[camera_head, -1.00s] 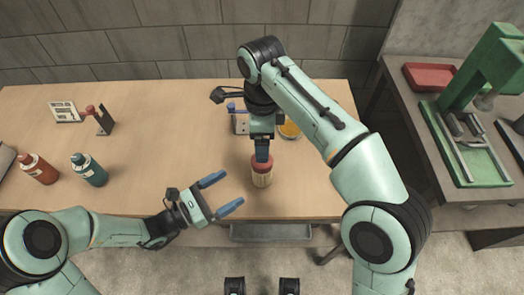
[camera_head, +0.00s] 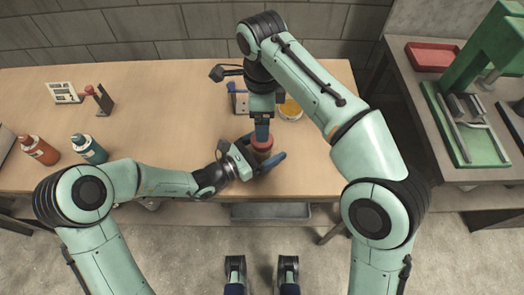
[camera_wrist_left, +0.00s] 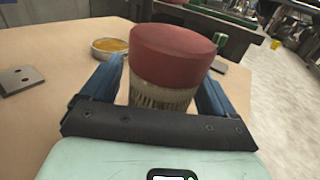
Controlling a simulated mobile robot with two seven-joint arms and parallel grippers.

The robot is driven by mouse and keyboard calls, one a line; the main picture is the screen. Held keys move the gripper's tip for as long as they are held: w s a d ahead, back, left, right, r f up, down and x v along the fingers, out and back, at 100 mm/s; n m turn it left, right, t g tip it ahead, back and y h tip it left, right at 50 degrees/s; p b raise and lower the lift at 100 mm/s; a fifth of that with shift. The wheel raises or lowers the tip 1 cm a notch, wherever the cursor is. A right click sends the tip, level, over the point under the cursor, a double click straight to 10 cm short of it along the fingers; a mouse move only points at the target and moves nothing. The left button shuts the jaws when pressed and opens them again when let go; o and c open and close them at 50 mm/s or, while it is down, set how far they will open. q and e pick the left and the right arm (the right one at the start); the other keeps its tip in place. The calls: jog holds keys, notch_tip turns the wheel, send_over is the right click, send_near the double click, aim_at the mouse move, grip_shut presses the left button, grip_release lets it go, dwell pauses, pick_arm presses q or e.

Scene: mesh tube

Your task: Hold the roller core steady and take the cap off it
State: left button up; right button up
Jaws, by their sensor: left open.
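The roller core (camera_head: 264,155) stands upright near the front edge of the table, its pale ribbed side showing in the left wrist view (camera_wrist_left: 160,93). The dark red cap (camera_wrist_left: 172,52) sits on top of it; in the head view the cap (camera_head: 261,143) is partly hidden by my right gripper. My left gripper (camera_head: 267,146) is open, its blue fingers on either side of the core; contact cannot be made out. My right gripper (camera_head: 262,131) points down over the cap. Whether its fingers are open or shut does not show, and it is not visible in the left wrist view.
A bowl of yellow stuff (camera_head: 290,109) and a grey metal bracket (camera_head: 239,101) stand behind the core. Red (camera_head: 40,150) and teal (camera_head: 89,149) bottles are at the left. A side bench holds a red tray (camera_head: 432,56) and a green press (camera_head: 485,60). The table's left middle is clear.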

aim_at(262, 150)
pick_arm(q)
jog(key=shift+d, duration=0.1)
grip_shut()
pick_arm(e)
jog(key=n, duration=0.8)
jog(key=shift+f+n, duration=0.1)
jog(key=shift+n, duration=0.3)
jog(key=shift+f, duration=3.9)
